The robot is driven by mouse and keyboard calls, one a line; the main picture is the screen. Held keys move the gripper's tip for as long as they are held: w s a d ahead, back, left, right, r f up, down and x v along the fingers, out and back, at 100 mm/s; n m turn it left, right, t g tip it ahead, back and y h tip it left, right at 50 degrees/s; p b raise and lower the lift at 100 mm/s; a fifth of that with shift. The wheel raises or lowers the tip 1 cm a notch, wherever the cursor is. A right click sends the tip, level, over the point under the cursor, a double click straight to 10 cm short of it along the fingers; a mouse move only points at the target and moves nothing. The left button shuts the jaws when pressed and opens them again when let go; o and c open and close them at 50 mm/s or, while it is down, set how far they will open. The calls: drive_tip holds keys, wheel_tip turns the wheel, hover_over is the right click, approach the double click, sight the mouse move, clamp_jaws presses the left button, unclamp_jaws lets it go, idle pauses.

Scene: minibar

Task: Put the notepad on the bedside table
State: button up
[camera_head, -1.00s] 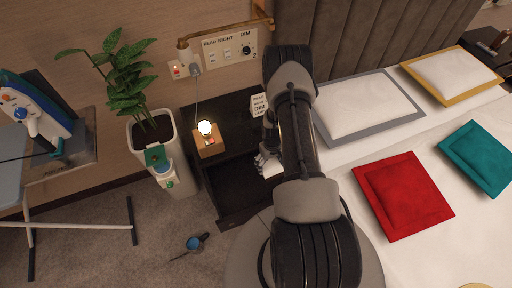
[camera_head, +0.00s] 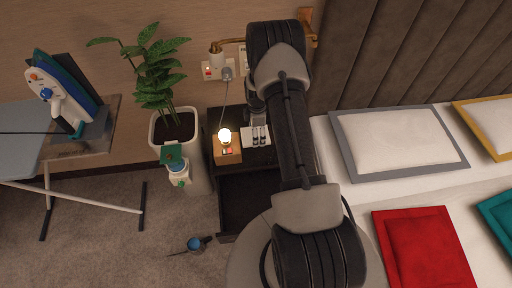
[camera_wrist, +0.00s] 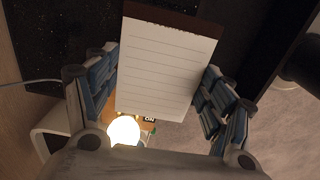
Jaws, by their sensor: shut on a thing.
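The notepad (camera_wrist: 165,70) is a white lined pad with a brown top strip. In the wrist view my gripper (camera_wrist: 158,88) is shut on it, with blue-grey fingers at its left and right edges. In the head view the notepad (camera_head: 262,142) shows as a small white patch beside the lamp, partly covered by my gripper (camera_head: 257,132). The bedside table (camera_head: 246,201) is dark, with an open lower part, and stands left of the bed. The notepad appears over its top; I cannot tell if they touch. My arm hides the table's right side.
A lit bulb on a wooden block (camera_head: 227,156) stands on the table's left, close to the notepad. A cord runs up to a wall socket (camera_head: 214,70). A potted plant (camera_head: 160,80) stands left. The bed with a red cushion (camera_head: 422,245) is right.

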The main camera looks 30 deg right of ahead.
sight(257, 156)
wheel_tip(257, 156, down, 15)
drive_tip(key=b, duration=0.4)
drive_tip(key=shift+f, duration=0.25)
drive_tip(key=o, duration=1.1)
drive_tip(key=shift+r, duration=0.15)
